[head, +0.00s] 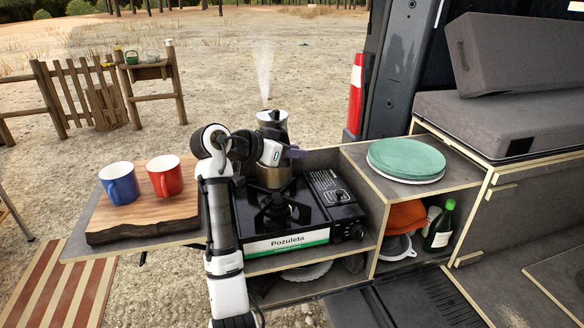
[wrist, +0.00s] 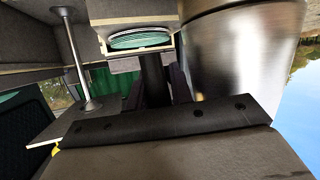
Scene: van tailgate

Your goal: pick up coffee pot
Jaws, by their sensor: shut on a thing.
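The coffee pot (head: 272,120) stands upright at the back of the black camping stove, with a silvery upper part and a brassy lower part. Steam rises above it. My gripper (head: 292,154) is in front of the pot and hides its middle. In the wrist view the pot's shiny metal side (wrist: 250,55) fills the right, and a dark upright handle (wrist: 153,80) shows between my gripper's purple fingers (wrist: 157,88). My gripper is shut on the pot's handle. I cannot tell whether the pot's bottom touches the stove.
The stove (head: 285,240) sits on the shelf unit. A blue mug (head: 120,183) and a red mug (head: 164,176) stand on a wooden board (head: 145,222) to the left. Green plates (head: 406,159) lie on the right shelf. A green bottle (head: 440,226) stands below them.

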